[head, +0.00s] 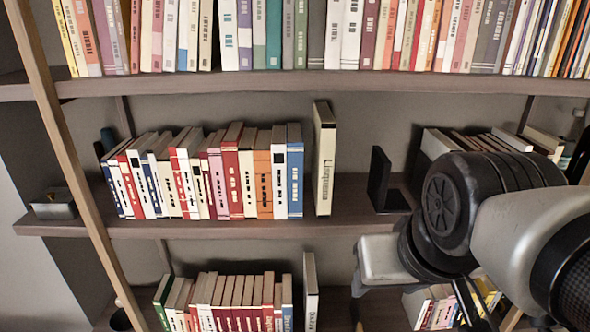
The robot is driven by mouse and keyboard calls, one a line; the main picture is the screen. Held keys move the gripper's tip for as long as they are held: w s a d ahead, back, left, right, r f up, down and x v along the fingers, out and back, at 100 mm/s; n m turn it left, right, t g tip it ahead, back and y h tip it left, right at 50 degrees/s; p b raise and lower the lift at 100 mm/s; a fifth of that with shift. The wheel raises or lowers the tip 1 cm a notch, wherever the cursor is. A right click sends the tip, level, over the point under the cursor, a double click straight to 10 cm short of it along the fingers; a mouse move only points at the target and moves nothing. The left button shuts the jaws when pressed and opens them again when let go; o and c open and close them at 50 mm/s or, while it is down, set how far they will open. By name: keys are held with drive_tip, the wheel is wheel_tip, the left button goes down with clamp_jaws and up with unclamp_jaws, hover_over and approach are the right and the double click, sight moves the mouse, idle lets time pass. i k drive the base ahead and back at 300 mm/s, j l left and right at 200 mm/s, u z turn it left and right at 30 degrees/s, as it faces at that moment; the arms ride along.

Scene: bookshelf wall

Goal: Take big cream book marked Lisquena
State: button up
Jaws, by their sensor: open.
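The big cream book marked Lisquena (325,160) stands upright on the middle shelf, its lettered spine facing me. It is taller than the row to its left, with a small gap between them. There is open space on its right. My gripper (411,308) is low at the bottom right, below and to the right of the book and apart from it. Its dark fingers are spread, and its tips are partly cut off by the frame edge. Nothing shows held between them.
A black bookend (380,179) stands right of the cream book on the middle shelf (255,229). Books of several colours fill the upper shelf (300,83) and lower row (232,300). A wooden post (72,160) crosses the left. My arm hides part of the right side.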

sight(323, 133)
drive_tip(key=i+j, duration=0.2)
drive_tip(key=i, duration=0.25)
drive_tip(key=k+j+z, duration=0.2)
drive_tip(key=j, duration=0.15)
drive_tip(key=j+z, duration=0.2)
drive_tip(key=j, duration=0.15)
drive_tip(key=k+j+z, duration=0.2)
drive_tip(key=j, duration=0.1)
